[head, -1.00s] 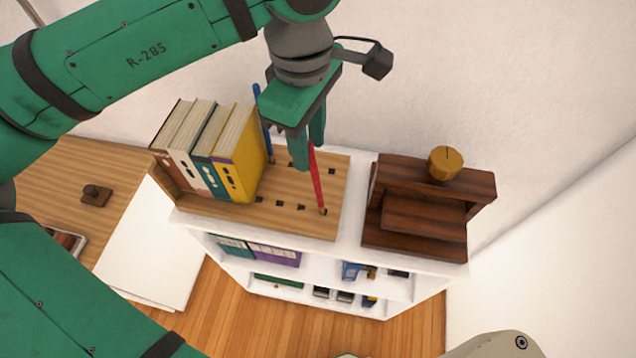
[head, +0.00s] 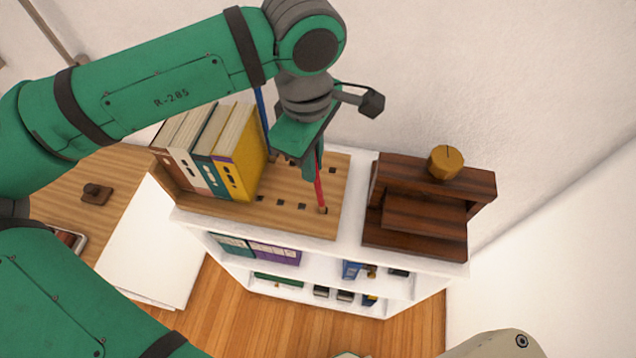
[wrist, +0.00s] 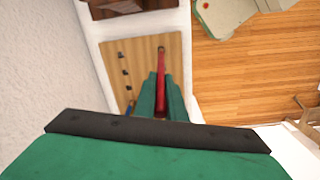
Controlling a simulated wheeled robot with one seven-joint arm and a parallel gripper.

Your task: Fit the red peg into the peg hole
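The red peg (head: 319,192) stands nearly upright at the right front of the wooden pegboard (head: 338,180), its lower end at a hole there. How deep it sits in the hole I cannot tell. My gripper (head: 313,176) is just above the board, its green fingers shut around the upper part of the peg. In the wrist view, the peg (wrist: 161,68) runs out between the fingertips (wrist: 161,82) to the board (wrist: 145,46). A blue peg (head: 262,110) stands behind my gripper, partly hidden.
Several books (head: 210,150) stand on the board's left. A dark wooden stand (head: 425,215) with a round yellowish wooden object (head: 445,162) is to the right. All rest on a white shelf unit (head: 350,215) by the wall. Several empty holes show in the board.

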